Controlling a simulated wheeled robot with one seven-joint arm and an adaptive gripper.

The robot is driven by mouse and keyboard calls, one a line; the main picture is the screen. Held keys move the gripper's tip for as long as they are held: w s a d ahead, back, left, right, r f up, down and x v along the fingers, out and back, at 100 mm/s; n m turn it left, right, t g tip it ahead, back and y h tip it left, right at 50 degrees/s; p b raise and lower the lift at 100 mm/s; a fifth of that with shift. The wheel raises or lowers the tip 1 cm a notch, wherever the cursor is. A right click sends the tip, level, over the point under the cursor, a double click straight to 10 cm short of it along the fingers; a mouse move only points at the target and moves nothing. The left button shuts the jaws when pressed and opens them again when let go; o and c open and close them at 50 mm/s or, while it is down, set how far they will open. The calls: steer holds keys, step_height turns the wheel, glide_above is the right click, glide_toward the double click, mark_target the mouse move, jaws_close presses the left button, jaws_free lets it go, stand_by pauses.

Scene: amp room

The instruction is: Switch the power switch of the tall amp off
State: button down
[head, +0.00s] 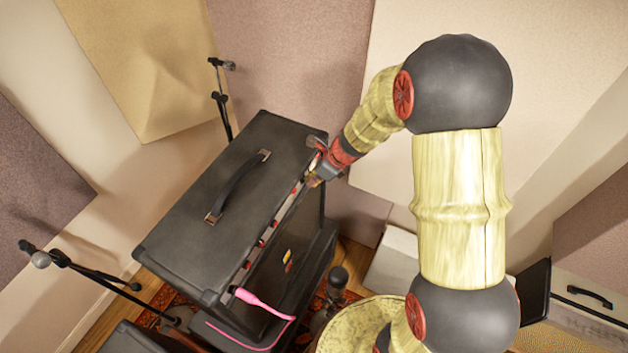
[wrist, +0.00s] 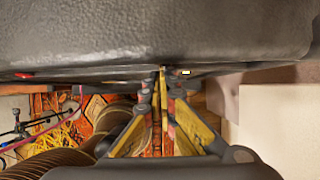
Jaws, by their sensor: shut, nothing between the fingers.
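The tall amp (head: 225,185) is a black box with a handle on top, in the middle of the head view. Its control panel runs along its right-hand front edge, with several red knobs and a pink cable plugged in at the near end. My gripper (head: 314,174) is at the far end of this panel, close against it. In the wrist view the amp (wrist: 130,40) fills the top, and my gripper (wrist: 163,78) has its fingers together, with nothing seen between them, at the panel's edge. A small light-coloured part shows just right of the fingertips. I cannot make out the switch's position.
Microphone stands are behind (head: 224,100) and left (head: 85,268) of the amp. The pink cable (head: 262,303) hangs over the near front. A round-topped stool or drum (head: 365,318) stands below my arm. Padded walls close in behind.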

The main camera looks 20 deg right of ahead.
stand_by(0.3)
steer(key=shift+w+a+r+p, duration=0.1)
steer(key=shift+r+p, duration=0.65)
steer(key=shift+p, duration=0.05)
